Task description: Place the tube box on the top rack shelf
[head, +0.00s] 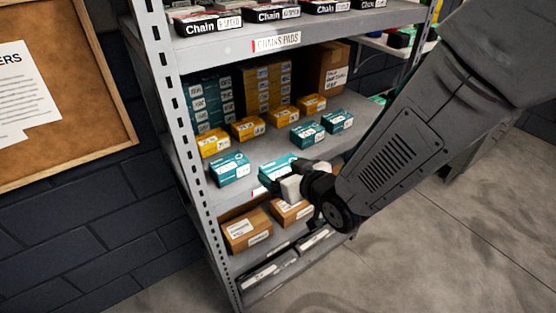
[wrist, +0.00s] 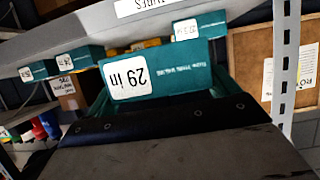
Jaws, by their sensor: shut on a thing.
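The tube box (head: 276,172) is a teal carton with a white label. It is at the front edge of the middle shelf, beside another teal box. My gripper (head: 291,186) is shut on it from the front right; its fingertips are partly hidden. In the wrist view the held box (wrist: 165,74) shows a label reading "29 in" upside down, with my dark gripper (wrist: 165,108) below it. I cannot tell whether the box touches the shelf. The highest shelf in the head view (head: 225,40) carries a "CHAINS PADS" label and several black Chain boxes.
Another teal box (head: 229,168) stands left of the held one. Yellow boxes (head: 249,128) and two teal boxes (head: 322,127) stand behind. Brown cartons (head: 246,229) sit on the shelf below. A perforated upright (head: 188,130) bounds the left; a corkboard (head: 75,75) hangs beyond it.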

